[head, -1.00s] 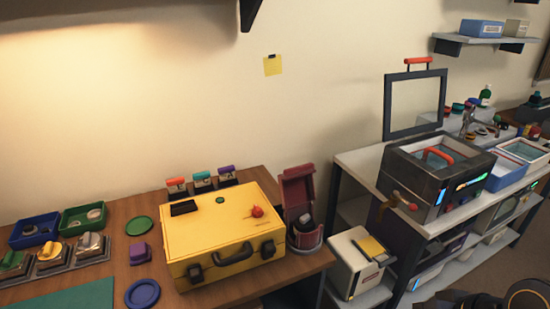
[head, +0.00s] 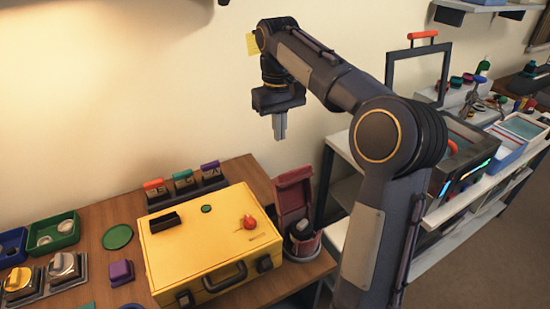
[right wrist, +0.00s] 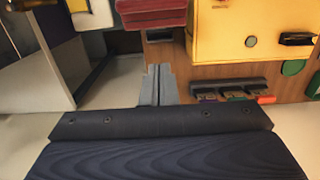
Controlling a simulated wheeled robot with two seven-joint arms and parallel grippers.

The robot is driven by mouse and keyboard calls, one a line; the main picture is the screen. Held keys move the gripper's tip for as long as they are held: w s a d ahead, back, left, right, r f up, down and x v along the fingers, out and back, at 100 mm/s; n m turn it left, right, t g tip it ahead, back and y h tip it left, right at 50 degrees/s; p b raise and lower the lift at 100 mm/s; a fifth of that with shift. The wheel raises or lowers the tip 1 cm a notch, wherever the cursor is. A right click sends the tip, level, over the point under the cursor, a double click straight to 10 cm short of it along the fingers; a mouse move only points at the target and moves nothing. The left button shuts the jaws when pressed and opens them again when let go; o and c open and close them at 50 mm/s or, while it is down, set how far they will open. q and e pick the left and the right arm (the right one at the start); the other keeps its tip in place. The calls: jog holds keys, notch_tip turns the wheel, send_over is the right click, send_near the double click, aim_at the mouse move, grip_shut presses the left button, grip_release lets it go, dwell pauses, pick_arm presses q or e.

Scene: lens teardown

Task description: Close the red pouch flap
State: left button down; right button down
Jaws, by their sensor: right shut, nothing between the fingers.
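The red pouch (head: 303,244) stands on the right end of the wooden table, beside the yellow case. Its red flap (head: 294,194) is up, and a dark round item (head: 301,229) shows in the opening. The raised flap also shows at the top of the right wrist view (right wrist: 150,14). My right gripper (head: 279,137) is shut and empty, pointing down in the air above and behind the pouch, apart from it. In the right wrist view its closed fingertips (right wrist: 158,70) are below the flap in the picture. My left gripper is not in view.
The yellow case (head: 205,245) lies close left of the pouch, with small coloured-top blocks (head: 184,184) behind it. A shelf unit with a grey machine (head: 470,150) stands to the right. The air between my gripper and the pouch looks clear.

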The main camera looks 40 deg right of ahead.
jog(key=s+f, duration=0.1)
jog(key=f, duration=0.1)
jog(key=s+f, duration=0.1)
jog(key=f, duration=0.1)
jog(key=s+f, duration=0.1)
jog(key=f, duration=0.2)
jog(key=shift+s+a, duration=0.15)
jog(key=shift+s, duration=0.45)
jog(key=shift+b, duration=0.3)
